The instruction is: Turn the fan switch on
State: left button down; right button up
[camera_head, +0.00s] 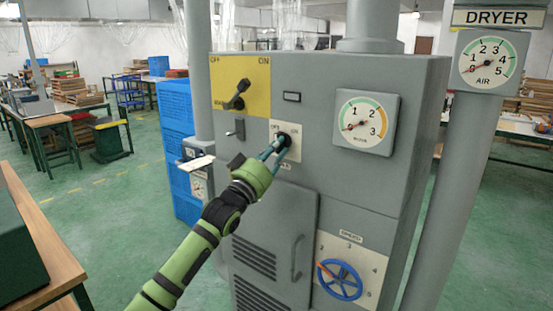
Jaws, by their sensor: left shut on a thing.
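A grey machine cabinet (325,80) stands in front of me. A black rotary knob (286,138) sits on a small pale plate (292,154) marked OFF and ON; I take it for the fan switch. My left gripper (276,147) reaches up from below and is shut on the knob, with its fingers partly covering it and the plate. A yellow plate (257,77) at the upper left, also marked OFF and ON, carries a black lever (236,97). My right gripper is not in view.
A gauge (362,121) is right of the knob, and a blue handwheel (339,281) is low on the cabinet. A thick pipe (452,180) with a DRYER sign (497,17) stands at right. Blue crates (178,135) and a table (45,255) are at left.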

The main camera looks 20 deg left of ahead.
pick_arm(q)
jog(key=shift+w+a+m+g+h+p, duration=0.15)
jog(key=shift+m+g+h+p, duration=0.7)
jog(key=shift+m, duration=1.6)
jog(key=shift+a+m+g+h+p, duration=0.2)
jog(key=shift+m+g+h+p, duration=0.65)
jog(key=shift+m, duration=1.55)
jog(key=shift+w+a+m+g+h+p, duration=0.15)
jog(key=shift+m+g+h+p, duration=0.2)
jog(key=shift+m+h, duration=1.5)
jog(key=shift+s+m+y, duration=0.1)
jog(key=shift+m+y, duration=0.55)
jog(key=shift+m, duration=0.25)
jog(key=c, duration=1)
grip_release()
jog(key=shift+c, duration=0.2)
jog(key=v, duration=1.2)
